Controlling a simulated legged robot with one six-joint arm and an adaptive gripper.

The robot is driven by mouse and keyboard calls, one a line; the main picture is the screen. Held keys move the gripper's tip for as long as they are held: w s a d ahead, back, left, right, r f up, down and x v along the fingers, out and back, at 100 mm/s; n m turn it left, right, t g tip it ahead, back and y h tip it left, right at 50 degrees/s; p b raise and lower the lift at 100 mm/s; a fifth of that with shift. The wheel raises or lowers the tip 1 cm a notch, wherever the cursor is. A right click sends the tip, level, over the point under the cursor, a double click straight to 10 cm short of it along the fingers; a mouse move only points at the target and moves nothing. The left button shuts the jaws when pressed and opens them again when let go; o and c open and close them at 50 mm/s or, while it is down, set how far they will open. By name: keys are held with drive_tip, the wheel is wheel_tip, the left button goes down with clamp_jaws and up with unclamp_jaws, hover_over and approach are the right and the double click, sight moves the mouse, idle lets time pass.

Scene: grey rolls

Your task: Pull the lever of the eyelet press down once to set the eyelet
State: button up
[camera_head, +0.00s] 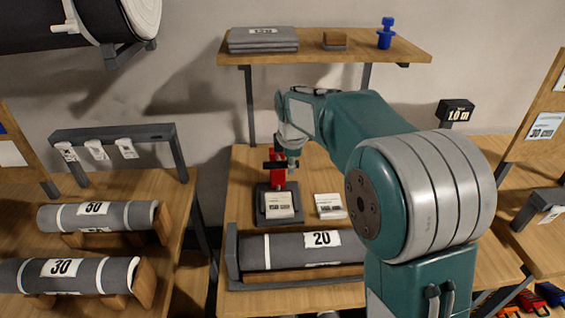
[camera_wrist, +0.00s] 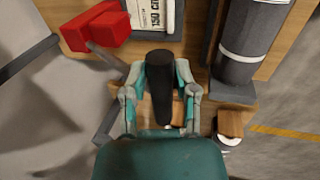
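The eyelet press (camera_head: 278,177) stands on the middle table, with a red upright body on a dark grey base. Its red head (camera_wrist: 95,28) shows at the upper left of the wrist view. The lever's thick black grip (camera_wrist: 160,75) is in the middle of the wrist view, joined by a thin grey rod. My gripper (camera_wrist: 160,72) has one finger on each side of the black grip, tips against it, so it looks shut on it. In the head view my gripper (camera_head: 289,158) is at the top of the press and partly hides it.
A white label card (camera_head: 278,205) lies at the press base and another (camera_head: 330,206) to its right. A grey roll marked 20 (camera_head: 300,249) lies in front. A shelf (camera_head: 325,47) with grey sheets and a blue object (camera_head: 386,33) is above. More rolls (camera_head: 98,216) lie left.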

drive_tip(key=shift+c, duration=0.5)
